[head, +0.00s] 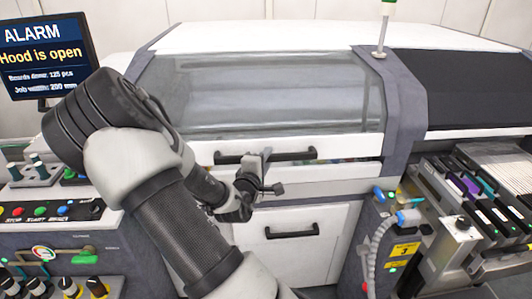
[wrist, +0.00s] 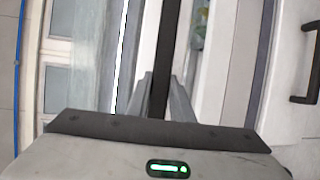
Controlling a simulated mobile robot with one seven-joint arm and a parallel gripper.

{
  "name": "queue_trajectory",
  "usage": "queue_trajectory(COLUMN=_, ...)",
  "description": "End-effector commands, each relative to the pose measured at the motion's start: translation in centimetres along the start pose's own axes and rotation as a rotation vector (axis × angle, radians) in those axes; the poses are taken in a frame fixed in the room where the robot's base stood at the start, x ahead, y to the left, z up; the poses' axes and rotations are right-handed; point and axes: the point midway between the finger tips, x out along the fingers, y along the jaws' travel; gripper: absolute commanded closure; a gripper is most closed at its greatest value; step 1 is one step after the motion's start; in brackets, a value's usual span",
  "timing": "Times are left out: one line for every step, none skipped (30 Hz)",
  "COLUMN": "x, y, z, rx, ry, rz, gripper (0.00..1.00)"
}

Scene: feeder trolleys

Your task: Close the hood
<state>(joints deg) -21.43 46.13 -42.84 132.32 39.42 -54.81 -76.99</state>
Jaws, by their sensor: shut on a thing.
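The hood (head: 270,90) is a white-framed cover with a grey glass window on the machine. It is low, with a narrow gap under its front edge where coloured parts show. Its black bar handle (head: 299,154) runs along the front edge. My gripper (head: 264,160) is shut on the handle near its middle. In the wrist view the handle (wrist: 165,45) runs between the two fingers of my gripper (wrist: 160,95). The glass is on the left there and the gap on the right. My arm hides part of the hood's left side.
A screen (head: 42,52) reads "ALARM Hood is open". A drawer front with a black handle (head: 292,231) is below the hood. A feeder trolley (head: 485,205) stands at the right, beside a coiled hose (head: 380,238). A button panel (head: 50,212) is at the left.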

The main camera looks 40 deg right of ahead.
Motion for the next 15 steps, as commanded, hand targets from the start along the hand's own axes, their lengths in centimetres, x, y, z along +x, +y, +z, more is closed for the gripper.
queue_trajectory(x=-0.11, y=0.53, z=0.02, rx=0.001, ry=0.001, rz=0.002, gripper=1.00)
queue_trajectory(x=-0.13, y=0.51, z=0.04, rx=0.000, ry=0.000, rz=0.000, gripper=1.00)
queue_trajectory(x=-0.14, y=0.46, z=0.04, rx=0.000, ry=0.000, rz=0.000, gripper=1.00)
queue_trajectory(x=-0.14, y=0.42, z=0.04, rx=0.000, ry=0.000, rz=0.000, gripper=1.00)
queue_trajectory(x=-0.13, y=0.38, z=0.04, rx=0.000, ry=0.000, rz=0.000, gripper=1.00)
queue_trajectory(x=-0.12, y=0.36, z=0.04, rx=0.000, ry=0.000, rz=0.000, gripper=1.00)
queue_trajectory(x=-0.12, y=0.35, z=0.03, rx=0.000, ry=0.000, rz=0.000, gripper=1.00)
queue_trajectory(x=-0.12, y=0.35, z=0.03, rx=0.000, ry=0.000, rz=0.000, gripper=1.00)
queue_trajectory(x=-0.11, y=0.35, z=0.03, rx=0.000, ry=0.001, rz=0.000, gripper=1.00)
queue_trajectory(x=-0.11, y=0.35, z=0.03, rx=0.000, ry=0.001, rz=0.000, gripper=1.00)
queue_trajectory(x=-0.11, y=0.35, z=0.02, rx=0.000, ry=0.001, rz=0.000, gripper=1.00)
queue_trajectory(x=-0.11, y=0.35, z=0.02, rx=0.000, ry=0.001, rz=0.000, gripper=0.73)
queue_trajectory(x=-0.11, y=0.34, z=0.02, rx=0.000, ry=0.001, rz=-0.001, gripper=0.68)
queue_trajectory(x=-0.11, y=0.33, z=0.02, rx=0.000, ry=0.000, rz=-0.001, gripper=0.63)
queue_trajectory(x=-0.12, y=0.31, z=0.02, rx=0.000, ry=0.001, rz=-0.001, gripper=0.61)
